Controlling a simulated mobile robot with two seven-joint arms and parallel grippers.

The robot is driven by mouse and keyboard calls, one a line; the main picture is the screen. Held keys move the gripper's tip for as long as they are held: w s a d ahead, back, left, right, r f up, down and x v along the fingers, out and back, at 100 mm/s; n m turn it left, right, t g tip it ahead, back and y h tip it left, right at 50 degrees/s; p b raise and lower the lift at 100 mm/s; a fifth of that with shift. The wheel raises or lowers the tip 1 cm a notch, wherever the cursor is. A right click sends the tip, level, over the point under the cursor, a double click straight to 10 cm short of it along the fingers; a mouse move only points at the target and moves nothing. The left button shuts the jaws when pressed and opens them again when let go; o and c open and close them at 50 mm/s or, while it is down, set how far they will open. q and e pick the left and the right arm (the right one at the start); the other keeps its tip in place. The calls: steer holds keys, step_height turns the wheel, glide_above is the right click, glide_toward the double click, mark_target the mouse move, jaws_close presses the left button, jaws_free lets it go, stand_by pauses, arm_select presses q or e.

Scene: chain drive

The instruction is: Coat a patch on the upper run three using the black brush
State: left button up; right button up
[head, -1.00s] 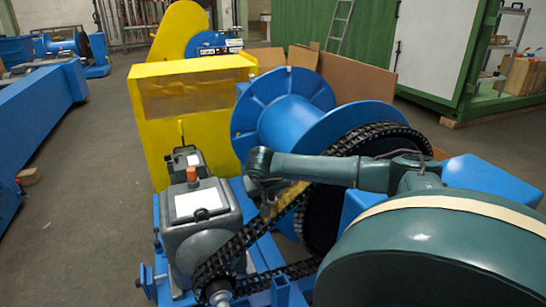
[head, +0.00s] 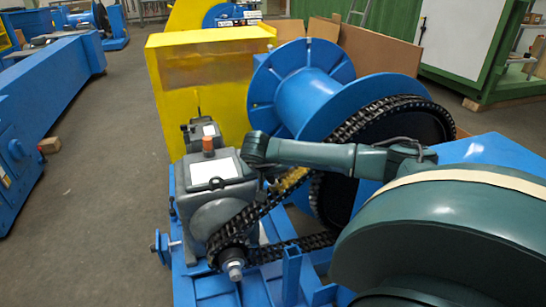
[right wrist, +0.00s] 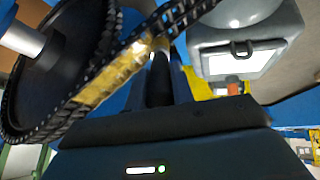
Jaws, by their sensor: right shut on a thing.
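The black chain runs from the small sprocket (head: 232,250) by the grey gearbox up to the large wheel on the blue drum. Its upper run (head: 258,205) slopes up to the right and carries a glossy yellow-gold patch (head: 292,181). The patch also shows in the right wrist view (right wrist: 112,78). My right gripper (head: 268,178) is at the upper run, just left of the patch. It is shut on the black brush (right wrist: 159,82), a dark upright shape whose tip lies close to the chain; contact is unclear. My left gripper is out of view.
The grey gearbox (head: 215,180) with an orange cap stands close left of my right gripper. The lower chain run (head: 290,247) passes beneath. The blue drum (head: 310,100) and yellow housing (head: 200,85) stand behind. Open floor lies to the left.

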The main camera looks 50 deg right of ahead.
steer(key=shift+w+a+r+p, duration=0.3)
steer(key=shift+a+r+p, duration=0.3)
steer(key=shift+r, duration=0.2)
steer(key=shift+w+a+r+p, duration=0.3)
steer(key=shift+a+r+p, duration=0.15)
steer(key=shift+r+p, duration=0.25)
steer(key=shift+w+a+r+p, duration=0.3)
steer(key=shift+a+r+p, duration=0.3)
steer(key=shift+r, duration=0.25)
steer(key=shift+w+a+r+p, duration=0.25)
steer(key=shift+a+r+p, duration=0.15)
steer(key=shift+r+p, duration=0.15)
steer(key=shift+w+a+r+p, duration=0.2)
steer(key=shift+a+r+p, duration=0.2)
steer(key=shift+r, duration=0.2)
